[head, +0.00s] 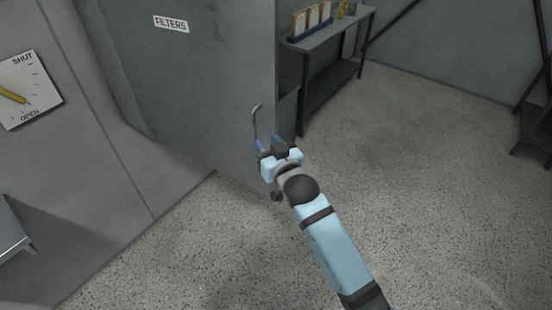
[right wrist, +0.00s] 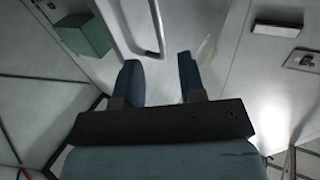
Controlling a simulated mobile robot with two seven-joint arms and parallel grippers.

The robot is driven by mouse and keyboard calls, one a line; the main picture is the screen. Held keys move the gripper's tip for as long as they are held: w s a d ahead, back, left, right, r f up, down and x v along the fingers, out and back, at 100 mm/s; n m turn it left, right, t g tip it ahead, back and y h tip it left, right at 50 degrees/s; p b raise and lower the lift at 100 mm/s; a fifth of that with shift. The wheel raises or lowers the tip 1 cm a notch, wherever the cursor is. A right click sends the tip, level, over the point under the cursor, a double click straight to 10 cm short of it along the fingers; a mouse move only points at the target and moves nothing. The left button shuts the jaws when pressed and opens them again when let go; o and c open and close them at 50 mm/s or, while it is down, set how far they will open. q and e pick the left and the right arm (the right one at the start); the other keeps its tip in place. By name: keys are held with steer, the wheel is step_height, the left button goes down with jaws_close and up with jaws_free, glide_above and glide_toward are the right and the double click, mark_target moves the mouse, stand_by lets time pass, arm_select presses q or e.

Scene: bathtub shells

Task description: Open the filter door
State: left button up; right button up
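The filter door (head: 200,85) is a tall grey panel with a "FILTERS" sign (head: 171,24) near its top. A thin bar handle (head: 256,122) stands near its right edge. I cannot tell whether the door is ajar. My right gripper (head: 268,144) is at the handle's lower end, with its blue fingers pointing at the door. In the right wrist view the two fingers (right wrist: 160,78) are apart with nothing between their tips. The pale handle (right wrist: 154,30) runs just ahead of them, nearer the left finger. My left gripper is not in view.
A dial marked "SHUT" and "OPEN" (head: 29,88) with a yellow pointer is on the left wall. A dark shelf table (head: 325,45) with framed items and bottles stands beyond the door's right edge. The speckled floor (head: 430,170) at right is clear. A grey ledge (head: 10,235) is at lower left.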

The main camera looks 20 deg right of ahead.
steer(key=v, duration=0.5)
steer(key=shift+s+b, duration=0.15)
steer(key=shift+b, duration=0.15)
steer(key=s+d+f+g, duration=0.2)
steer(key=s+f+g, duration=0.1)
steer(key=s+f, duration=0.9)
steer(key=s+d+f+g+p, duration=0.1)
steer(key=s+d+f+g, duration=0.2)
steer(key=s+f, duration=0.9)
steer(key=shift+s+d+n+g+h, duration=0.25)
steer(key=shift+d+n+g+h, duration=0.05)
